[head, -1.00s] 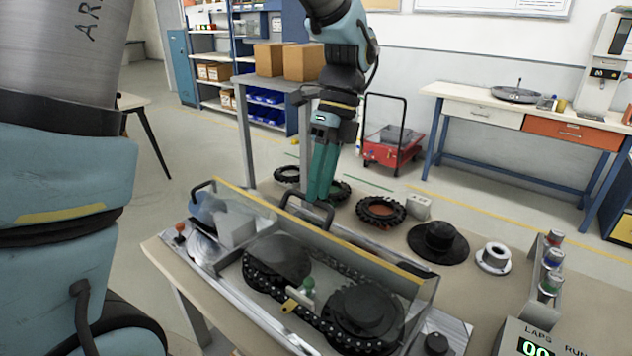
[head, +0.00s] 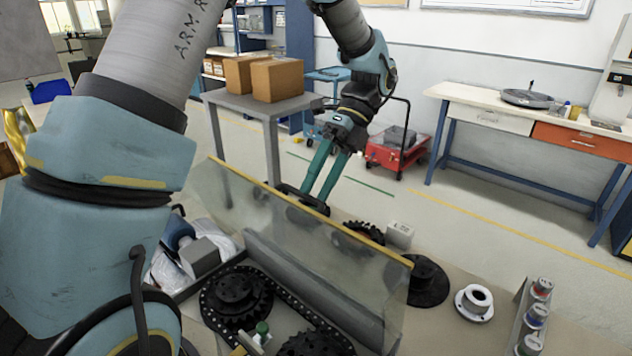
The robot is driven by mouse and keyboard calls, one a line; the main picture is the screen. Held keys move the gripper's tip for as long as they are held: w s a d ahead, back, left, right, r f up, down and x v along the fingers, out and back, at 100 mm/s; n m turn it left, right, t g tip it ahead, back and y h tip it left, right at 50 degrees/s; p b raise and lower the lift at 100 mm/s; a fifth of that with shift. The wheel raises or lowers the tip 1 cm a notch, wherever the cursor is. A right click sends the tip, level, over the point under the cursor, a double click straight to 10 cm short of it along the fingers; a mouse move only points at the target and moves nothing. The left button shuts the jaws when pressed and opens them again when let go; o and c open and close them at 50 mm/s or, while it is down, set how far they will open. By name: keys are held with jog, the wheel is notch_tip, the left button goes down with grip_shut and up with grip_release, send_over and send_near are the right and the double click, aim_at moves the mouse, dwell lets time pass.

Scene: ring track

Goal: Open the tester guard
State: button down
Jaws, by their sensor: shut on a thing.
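The tester guard (head: 236,214) is a clear panel with a yellow top edge, swung up and standing steeply over the tester. My gripper (head: 314,202) is at the far side of the guard, near the middle of the yellow edge. It is shut on the guard's black handle (head: 287,190), partly hidden behind the panel and fingers. Below the guard, the tester shows a dark chain and sprocket (head: 236,291), with a second sprocket (head: 314,345) cut by the lower picture edge. A small green knob (head: 262,328) stands between them.
Behind the gripper is a grey table (head: 231,100) with cardboard boxes. A red cart (head: 398,151) stands on the floor beyond.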

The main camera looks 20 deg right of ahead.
jog(key=shift+d+f, duration=0.3)
jog(key=shift+f, duration=0.5)
jog(key=c, duration=0.7)
grip_release()
jog(key=shift+w, duration=0.1)
jog(key=shift+c, duration=0.7)
jog(key=shift+r, duration=0.1)
jog(key=shift+c, duration=0.2)
jog(key=shift+w+d, duration=0.1)
